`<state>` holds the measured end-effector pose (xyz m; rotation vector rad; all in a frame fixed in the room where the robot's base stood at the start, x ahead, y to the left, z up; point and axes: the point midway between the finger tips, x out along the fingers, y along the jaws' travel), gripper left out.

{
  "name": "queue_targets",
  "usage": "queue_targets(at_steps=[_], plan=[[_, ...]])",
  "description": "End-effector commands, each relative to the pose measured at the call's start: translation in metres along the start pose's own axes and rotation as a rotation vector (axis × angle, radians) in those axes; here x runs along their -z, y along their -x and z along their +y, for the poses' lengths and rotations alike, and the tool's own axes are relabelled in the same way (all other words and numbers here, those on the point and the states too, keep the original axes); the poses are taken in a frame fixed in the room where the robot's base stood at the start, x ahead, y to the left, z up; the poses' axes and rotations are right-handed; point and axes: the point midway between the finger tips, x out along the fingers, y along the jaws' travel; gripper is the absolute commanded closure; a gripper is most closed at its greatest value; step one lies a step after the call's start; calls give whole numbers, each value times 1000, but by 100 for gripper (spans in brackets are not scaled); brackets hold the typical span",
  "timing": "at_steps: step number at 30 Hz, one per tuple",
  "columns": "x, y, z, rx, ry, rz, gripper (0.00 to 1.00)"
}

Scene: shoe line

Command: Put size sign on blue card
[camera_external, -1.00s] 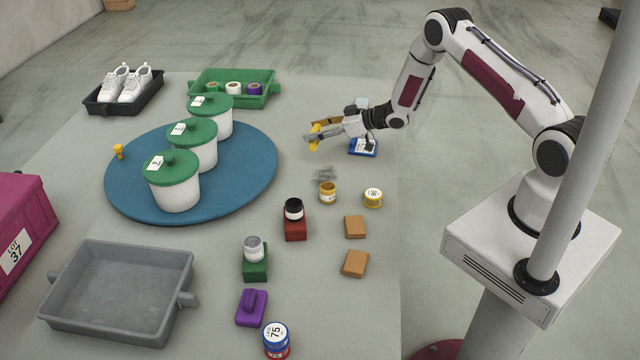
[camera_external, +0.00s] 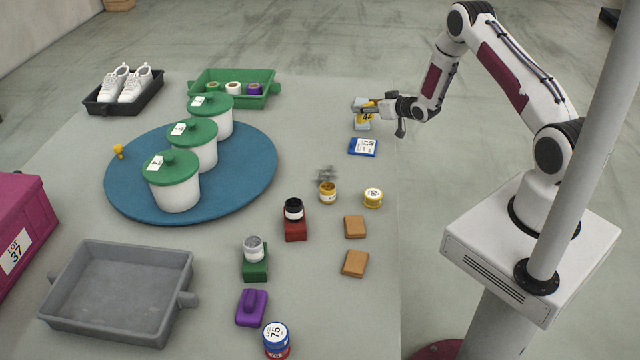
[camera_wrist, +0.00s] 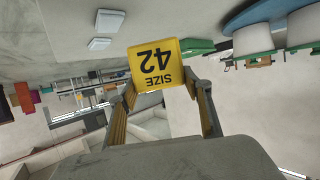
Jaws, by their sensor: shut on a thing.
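The yellow size sign (camera_wrist: 155,64), marked "SIZE 42", is between my gripper's fingertips (camera_wrist: 160,88) and looks upside down in the wrist view. It also shows in the external view (camera_external: 368,114). My gripper (camera_external: 369,109) is shut on it. A pale blue-grey flat piece (camera_external: 362,126) shows directly below the sign, partly hidden. The height of the sign above it is hard to tell.
A blue round mat (camera_external: 250,180) with several green-lidded white pots is to the left. A grey tray (camera_external: 60,300) is at front left. Space around the blue card is mostly clear.

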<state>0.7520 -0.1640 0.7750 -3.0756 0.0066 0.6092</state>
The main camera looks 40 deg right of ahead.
Motion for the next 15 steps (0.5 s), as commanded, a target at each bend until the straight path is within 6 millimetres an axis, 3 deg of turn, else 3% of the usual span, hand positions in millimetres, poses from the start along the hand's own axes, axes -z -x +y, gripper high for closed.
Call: queue_targets(at_steps=[15], plan=[[-6,-2,-1,3,7,-1,74]])
